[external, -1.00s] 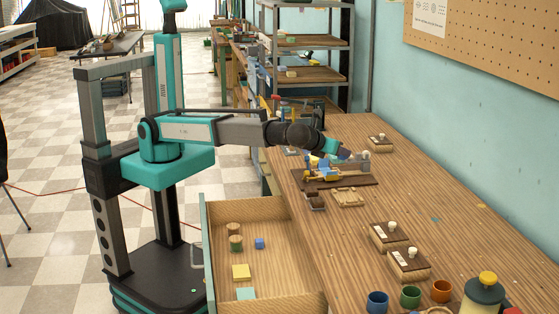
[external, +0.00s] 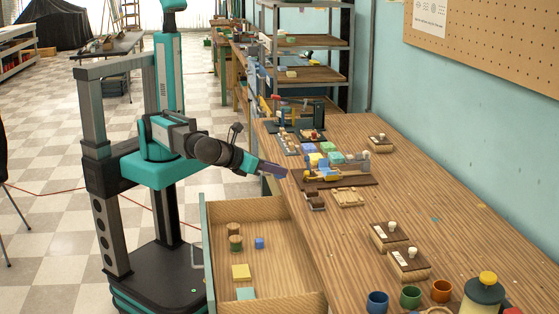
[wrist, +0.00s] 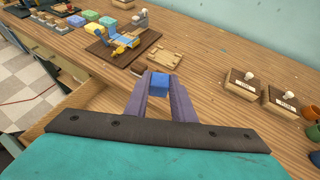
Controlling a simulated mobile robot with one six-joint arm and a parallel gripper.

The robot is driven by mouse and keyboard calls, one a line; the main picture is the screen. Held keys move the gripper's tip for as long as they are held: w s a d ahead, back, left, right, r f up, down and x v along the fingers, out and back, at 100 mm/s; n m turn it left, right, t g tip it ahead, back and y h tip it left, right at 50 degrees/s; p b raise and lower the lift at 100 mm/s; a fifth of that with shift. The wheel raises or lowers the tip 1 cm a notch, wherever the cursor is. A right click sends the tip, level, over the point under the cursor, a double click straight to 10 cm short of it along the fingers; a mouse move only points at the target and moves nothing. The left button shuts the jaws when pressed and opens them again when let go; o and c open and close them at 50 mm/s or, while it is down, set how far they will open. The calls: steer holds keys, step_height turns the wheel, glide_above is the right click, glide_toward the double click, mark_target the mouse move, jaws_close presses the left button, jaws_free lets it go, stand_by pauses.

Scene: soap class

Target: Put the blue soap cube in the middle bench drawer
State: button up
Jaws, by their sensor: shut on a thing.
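My gripper (external: 280,170) is shut on the blue soap cube (wrist: 160,81), which sits between the purple fingertips in the wrist view. In the external view the held cube is too small to make out, and my gripper is raised at the bench's left edge, near the far end of the drawer. The open bench drawer (external: 275,255) sticks out to the left of the bench. Part of it shows at the left in the wrist view (wrist: 85,95), behind my gripper.
Colored soap blocks (external: 322,157) and a dark board (external: 355,182) stand on the bench. The drawer floor's right side is clear.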

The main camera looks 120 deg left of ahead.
steer(key=s+d, duration=0.3)
steer(key=d, duration=0.1)
step_height(320, 180, down, 17)
steer(key=shift+d+t, duration=0.15)
steer(key=shift+t, duration=0.15)
steer(key=shift+m, duration=0.3)
step_height(320, 180, down, 6)
stand_by(0.5)
steer(key=shift+f, duration=0.1)
steer(key=shift+f+p, duration=0.3)
steer(key=shift+f, duration=1.5)
steer(key=shift+f, duration=0.6)
steer(key=o, duration=1)
